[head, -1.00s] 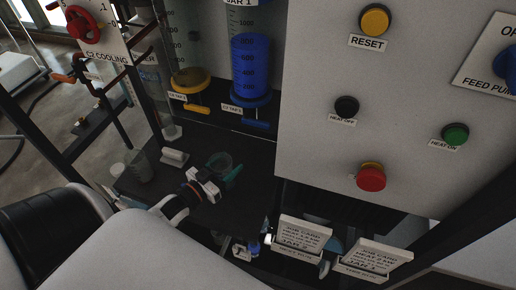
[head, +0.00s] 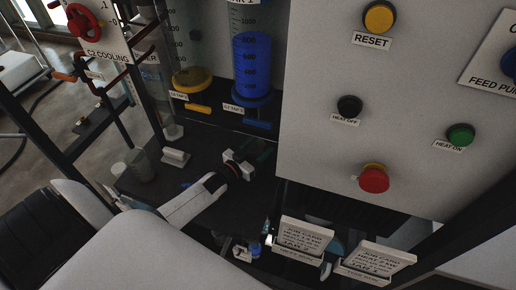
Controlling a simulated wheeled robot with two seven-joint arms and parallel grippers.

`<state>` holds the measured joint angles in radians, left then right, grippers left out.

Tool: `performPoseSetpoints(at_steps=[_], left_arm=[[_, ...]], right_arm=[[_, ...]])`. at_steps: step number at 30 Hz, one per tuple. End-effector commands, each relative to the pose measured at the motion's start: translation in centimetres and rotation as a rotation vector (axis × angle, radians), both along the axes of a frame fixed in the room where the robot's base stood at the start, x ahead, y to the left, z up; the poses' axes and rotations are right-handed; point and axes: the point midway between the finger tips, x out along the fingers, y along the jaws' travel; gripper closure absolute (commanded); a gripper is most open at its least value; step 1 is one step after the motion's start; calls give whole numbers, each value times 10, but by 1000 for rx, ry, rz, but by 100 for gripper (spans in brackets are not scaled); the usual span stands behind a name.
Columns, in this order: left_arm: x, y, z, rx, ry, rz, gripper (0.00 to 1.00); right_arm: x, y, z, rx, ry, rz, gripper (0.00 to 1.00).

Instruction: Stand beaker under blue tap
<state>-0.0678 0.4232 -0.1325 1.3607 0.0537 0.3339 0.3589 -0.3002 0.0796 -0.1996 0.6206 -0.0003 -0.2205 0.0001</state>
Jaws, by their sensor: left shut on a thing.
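The blue tap (head: 258,125) sits at the foot of a tall graduated cylinder of blue liquid (head: 251,65). My left gripper (head: 243,163) is over the dark shelf (head: 222,215), a little below the blue tap in the picture. It is shut on the beaker (head: 262,152), of which only a dim greenish part shows beyond the fingers. The gripper hides the rest, and I cannot tell whether the beaker's base touches the shelf. My right gripper is not in view.
A yellow tap (head: 198,108) is left of the blue one. A grey cup (head: 142,166) and a white block (head: 175,157) stand on the shelf's left side. A button panel (head: 400,100) rises at right, with job cards (head: 302,238) below.

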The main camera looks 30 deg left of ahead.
Motion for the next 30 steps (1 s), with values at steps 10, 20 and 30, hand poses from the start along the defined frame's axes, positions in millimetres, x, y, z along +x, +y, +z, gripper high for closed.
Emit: performPoseSetpoints(at_steps=[10, 20, 30], left_arm=[[0, 0, -2, 1, -1, 0, 39], [0, 0, -1, 1, -1, 0, 23], [-38, 6, 0, 3, 4, -1, 23]], right_arm=[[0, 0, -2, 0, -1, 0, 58], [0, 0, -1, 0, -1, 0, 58], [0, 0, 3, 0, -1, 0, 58]])
